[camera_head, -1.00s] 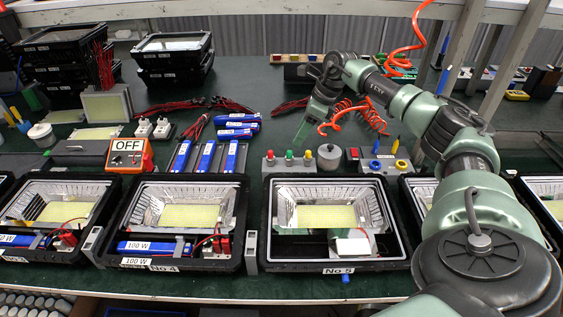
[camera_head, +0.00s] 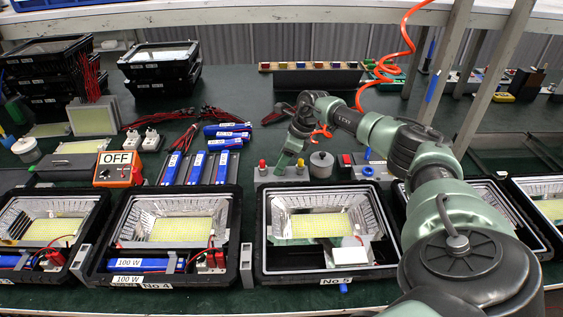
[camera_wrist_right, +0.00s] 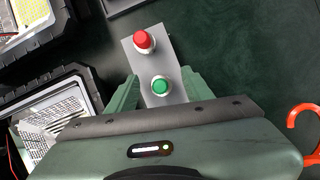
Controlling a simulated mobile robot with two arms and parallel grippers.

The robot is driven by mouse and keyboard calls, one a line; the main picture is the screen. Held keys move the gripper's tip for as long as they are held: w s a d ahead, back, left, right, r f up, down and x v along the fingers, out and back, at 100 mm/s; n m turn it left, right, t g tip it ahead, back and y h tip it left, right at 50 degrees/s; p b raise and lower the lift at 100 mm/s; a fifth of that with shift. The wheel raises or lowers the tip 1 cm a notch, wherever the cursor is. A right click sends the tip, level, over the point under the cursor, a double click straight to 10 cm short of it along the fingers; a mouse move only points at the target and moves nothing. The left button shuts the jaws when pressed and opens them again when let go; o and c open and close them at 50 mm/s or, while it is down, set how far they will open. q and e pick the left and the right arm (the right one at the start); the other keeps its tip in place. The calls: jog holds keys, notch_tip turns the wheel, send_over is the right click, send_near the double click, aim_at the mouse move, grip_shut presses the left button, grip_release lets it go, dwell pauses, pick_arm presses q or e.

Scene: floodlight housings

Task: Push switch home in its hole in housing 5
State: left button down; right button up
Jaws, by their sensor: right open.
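Housing No 5 (camera_head: 325,277) is an open black box with a reflector and a yellow panel, at the front middle of the head view. A blue fitting (camera_head: 344,288) pokes out below its front edge. I cannot make out a switch seated in this housing. A grey holder (camera_head: 292,177) behind it carries coloured push-button switches. My right gripper (camera_head: 284,162) is low over this holder. In the right wrist view its open fingers stand on both sides of a green switch (camera_wrist_right: 160,86), with visible gaps. A red switch (camera_wrist_right: 143,40) stands beyond. My left gripper is out of view.
A lidded grey pot (camera_head: 321,164) stands right of the holder. Housing No 4 (camera_head: 185,278) is left of housing 5, and another is under my right arm. Blue 100 W packs (camera_head: 197,167) lie behind. A grey post (camera_head: 247,265) stands between the housings.

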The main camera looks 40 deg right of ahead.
grip_shut()
